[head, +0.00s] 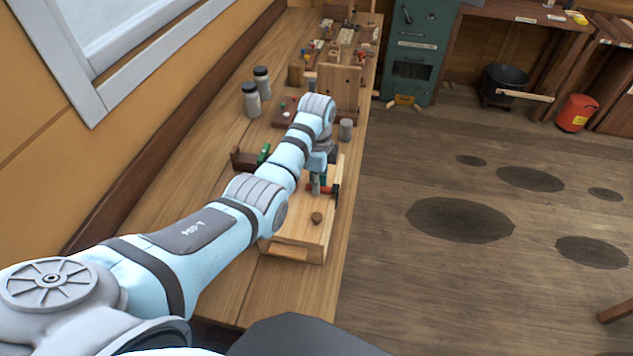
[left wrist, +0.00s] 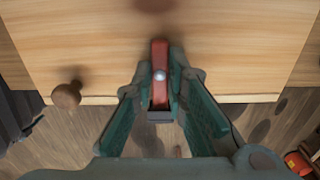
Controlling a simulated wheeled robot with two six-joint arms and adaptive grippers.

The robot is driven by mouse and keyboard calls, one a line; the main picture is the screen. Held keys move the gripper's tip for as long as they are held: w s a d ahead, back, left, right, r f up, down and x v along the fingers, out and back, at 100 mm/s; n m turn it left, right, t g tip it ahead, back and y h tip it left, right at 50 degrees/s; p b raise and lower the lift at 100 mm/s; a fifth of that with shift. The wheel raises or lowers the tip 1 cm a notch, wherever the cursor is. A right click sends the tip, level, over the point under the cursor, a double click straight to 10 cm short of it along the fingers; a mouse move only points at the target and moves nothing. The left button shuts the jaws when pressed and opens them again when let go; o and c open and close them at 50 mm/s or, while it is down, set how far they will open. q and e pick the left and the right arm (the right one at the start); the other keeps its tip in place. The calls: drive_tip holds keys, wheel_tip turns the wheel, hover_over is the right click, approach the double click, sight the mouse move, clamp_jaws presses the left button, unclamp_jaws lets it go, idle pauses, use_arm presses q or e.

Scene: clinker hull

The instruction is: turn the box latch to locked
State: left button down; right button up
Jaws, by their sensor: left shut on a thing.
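The wooden box (head: 298,234) stands on the workbench near its right edge. Its pale top face (left wrist: 75,40) fills the upper part of the left wrist view. The red latch (left wrist: 160,62) has a small bright pivot and points down the left wrist picture, between my fingers. In the head view only a bit of red shows beside the fingers. My left gripper (left wrist: 160,95) is shut on the latch; it also shows in the head view (head: 318,186), reaching down to the box. A round wooden knob (head: 316,217) sits on the box, also in the left wrist view (left wrist: 67,95).
On the workbench (head: 190,215), two jars (head: 251,100) stand by the wall. A grey cylinder (head: 346,129) and an upright wooden board (head: 339,87) stand beyond the box. A green-and-brown item (head: 250,158) lies left of my arm. The floor right of the bench is open.

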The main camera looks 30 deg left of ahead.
use_arm(q)
drive_tip(key=shift+s+d+f, duration=0.1)
drive_tip(key=c, duration=1.6)
unclamp_jaws()
wheel_tip(320, 180, up, 8)
drive_tip(key=shift+d+f, duration=0.1)
drive_tip(key=shift+f, duration=0.1)
drive_tip(key=shift+f, duration=0.1)
